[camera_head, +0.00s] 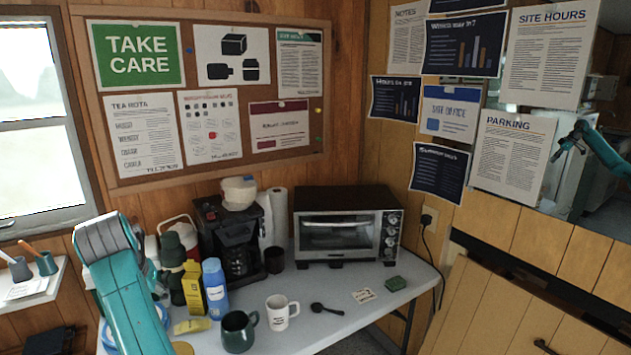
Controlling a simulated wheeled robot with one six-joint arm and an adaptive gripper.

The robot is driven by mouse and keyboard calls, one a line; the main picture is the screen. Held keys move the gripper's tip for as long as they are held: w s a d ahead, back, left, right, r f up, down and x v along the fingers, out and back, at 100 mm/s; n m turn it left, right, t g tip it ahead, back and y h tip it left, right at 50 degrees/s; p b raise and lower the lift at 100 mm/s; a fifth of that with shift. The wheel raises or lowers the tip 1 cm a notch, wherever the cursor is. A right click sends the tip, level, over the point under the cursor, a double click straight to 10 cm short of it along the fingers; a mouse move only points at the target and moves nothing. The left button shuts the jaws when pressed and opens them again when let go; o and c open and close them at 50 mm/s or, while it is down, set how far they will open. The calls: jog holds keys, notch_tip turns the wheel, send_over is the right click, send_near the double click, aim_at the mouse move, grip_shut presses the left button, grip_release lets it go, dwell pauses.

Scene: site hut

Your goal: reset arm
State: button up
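My teal arm (122,290) rises from the bottom edge at the left of the head view. Its grey-banded upper end stands in front of the left end of the table. A teal arm-like shape (606,152) also shows at the right edge, in what looks like a mirror.
A white table (340,318) carries a toaster oven (346,225), a coffee maker (232,240), a blue bottle (215,288), a green mug (239,331), a white mug (281,312) and a black spoon (326,309). My arm hides part of its left end. Its front right is fairly clear.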

jog(key=d+f+t, duration=0.1)
jog(key=d+f, duration=0.7)
jog(key=f, duration=0.4)
jog(key=d+f+t, duration=0.1)
jog(key=d+f, duration=0.6)
jog(key=f, duration=0.6)
jog(key=s+d+f+t+y, duration=0.1)
jog(key=s+d+f, duration=0.55)
jog(key=d, duration=0.25)
jog(key=s+d+f+t, duration=0.1)
jog(key=s+d+f, duration=0.4)
jog(key=d+f, duration=0.3)
jog(key=s+d+r+m+t, duration=0.1)
jog(key=s+d, duration=0.6)
jog(key=s, duration=0.3)
jog(key=s+d+r+m+t, duration=0.1)
jog(key=s+d+t, duration=0.1)
jog(key=s+d, duration=0.7)
jog(key=s+d+r+t+h, duration=0.1)
jog(key=s+d+r, duration=0.1)
jog(key=s+r, duration=0.7)
jog(key=s+d+r+m+t+h, duration=0.1)
jog(key=s+d+r+t, duration=0.1)
jog(key=s+r, duration=0.8)
jog(key=shift+s+d, duration=0.55)
